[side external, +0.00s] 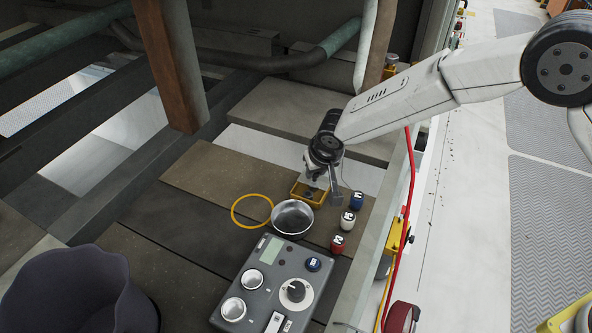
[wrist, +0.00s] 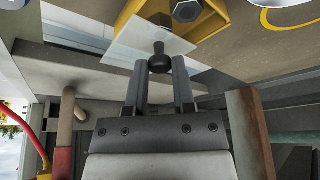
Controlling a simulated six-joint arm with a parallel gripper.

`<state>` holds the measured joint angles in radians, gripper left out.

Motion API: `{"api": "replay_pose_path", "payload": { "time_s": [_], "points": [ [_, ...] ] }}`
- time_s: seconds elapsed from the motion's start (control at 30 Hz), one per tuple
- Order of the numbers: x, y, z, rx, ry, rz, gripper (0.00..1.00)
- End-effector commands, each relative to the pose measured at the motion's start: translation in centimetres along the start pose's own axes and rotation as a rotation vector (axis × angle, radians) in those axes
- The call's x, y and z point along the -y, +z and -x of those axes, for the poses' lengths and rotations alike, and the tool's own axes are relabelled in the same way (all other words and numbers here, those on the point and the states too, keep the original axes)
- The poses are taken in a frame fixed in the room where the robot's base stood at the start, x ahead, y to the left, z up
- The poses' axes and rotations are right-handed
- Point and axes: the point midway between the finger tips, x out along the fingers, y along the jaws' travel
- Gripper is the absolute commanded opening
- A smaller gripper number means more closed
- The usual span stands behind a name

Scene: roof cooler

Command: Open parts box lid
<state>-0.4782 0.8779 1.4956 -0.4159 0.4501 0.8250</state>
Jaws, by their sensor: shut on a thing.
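The parts box is a small yellow open-topped box (side external: 298,197) in the middle of the side view. It also shows at the top of the wrist view (wrist: 214,27), with a dark hexagonal part (wrist: 186,10) inside. The lid is a thin pale plate (wrist: 128,42) with a black knob (wrist: 159,60). My gripper (wrist: 159,72) is shut on the knob. The lid overlaps the near part of the box in the wrist view and leaves its inside partly showing; whether they touch is unclear. In the side view my gripper (side external: 320,180) is right over the box, and the lid is hard to make out.
A round metal bowl (side external: 292,218) stands close in front of the box, beside a yellow ring (side external: 251,211). Blue (side external: 356,201), white (side external: 347,221) and red (side external: 338,243) small containers stand to the right. A grey control unit (side external: 265,290) is in front. A post (side external: 172,65) rises behind left.

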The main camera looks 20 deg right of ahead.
Motion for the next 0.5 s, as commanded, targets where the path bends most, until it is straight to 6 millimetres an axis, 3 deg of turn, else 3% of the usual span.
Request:
{"api": "replay_pose_path", "payload": {
  "time_s": [0.5],
  "points": [
    [-3.0, -2.8, -1.1, -0.003, 0.0, -0.001, 0.0]
  ]
}}
